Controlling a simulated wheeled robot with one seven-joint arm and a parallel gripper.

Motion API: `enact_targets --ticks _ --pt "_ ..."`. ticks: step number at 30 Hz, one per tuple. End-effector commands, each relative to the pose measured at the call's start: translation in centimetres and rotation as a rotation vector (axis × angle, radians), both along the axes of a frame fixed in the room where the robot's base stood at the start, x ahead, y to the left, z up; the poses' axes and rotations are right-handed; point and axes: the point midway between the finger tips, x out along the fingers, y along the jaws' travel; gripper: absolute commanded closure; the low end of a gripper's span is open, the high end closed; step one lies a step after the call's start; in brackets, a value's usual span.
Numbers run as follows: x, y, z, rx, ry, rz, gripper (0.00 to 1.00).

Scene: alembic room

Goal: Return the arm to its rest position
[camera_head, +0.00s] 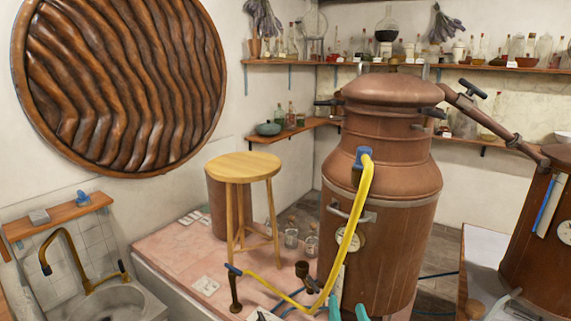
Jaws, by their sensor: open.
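My gripper (348,311) shows only as two teal fingertips at the bottom edge, right of centre. The tips are apart, with nothing seen between them. They appear in front of the lower part of the large copper still (390,230). The rest of my arm is out of view or hidden below the frame.
A yellow hose (353,225) hangs from the still's blue fitting down to a tap (235,290) on the pink tiled platform (180,262). A wooden stool (243,167) stands left of the still. A sink (115,300) is at lower left. A second copper vessel (540,250) stands right.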

Motion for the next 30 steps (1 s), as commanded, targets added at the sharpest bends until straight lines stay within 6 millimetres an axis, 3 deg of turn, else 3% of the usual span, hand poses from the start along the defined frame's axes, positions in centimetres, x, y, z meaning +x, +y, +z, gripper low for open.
enact_targets --ticks 1,6,15,21,30 --pt "-0.8 0.8 -2.0 0.007 0.017 -0.007 0.50" --pt "-3.7 2.7 -7.1 0.007 0.050 -0.043 0.50" --pt "-10.5 6.0 -14.5 -0.037 0.115 -0.088 0.50" --pt "-16.0 8.1 -18.1 -0.091 0.156 -0.099 0.50" --pt "-24.9 10.9 -21.0 -0.201 0.207 -0.079 0.50"
